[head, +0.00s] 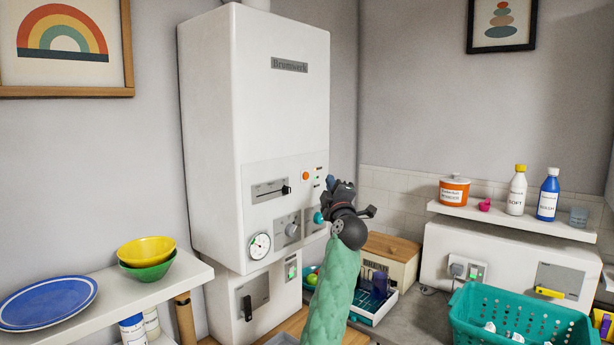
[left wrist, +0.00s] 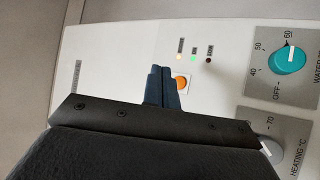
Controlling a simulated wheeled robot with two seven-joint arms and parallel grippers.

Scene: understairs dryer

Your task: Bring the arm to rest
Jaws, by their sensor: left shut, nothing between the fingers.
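My left arm, in a green sleeve, rises from the bottom of the head view to my left gripper (head: 331,183) in front of the white boiler (head: 255,100). The gripper is shut and empty. In the left wrist view its blue fingers (left wrist: 164,88) are together, overlapping the edge of the orange button (left wrist: 181,82); I cannot tell whether they touch it. An orange and a green light glow above the button. The teal water knob (left wrist: 288,60) points near 60. The grey heating knob (left wrist: 270,148) is partly hidden by my gripper. My right gripper is not in view.
A shelf (head: 180,291) with a blue plate and stacked bowls stands at left. At right are a teal basket (head: 520,318), a wall shelf (head: 510,219) with bottles and a pot, and a wooden-topped box (head: 392,247). Open air lies above the basket.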

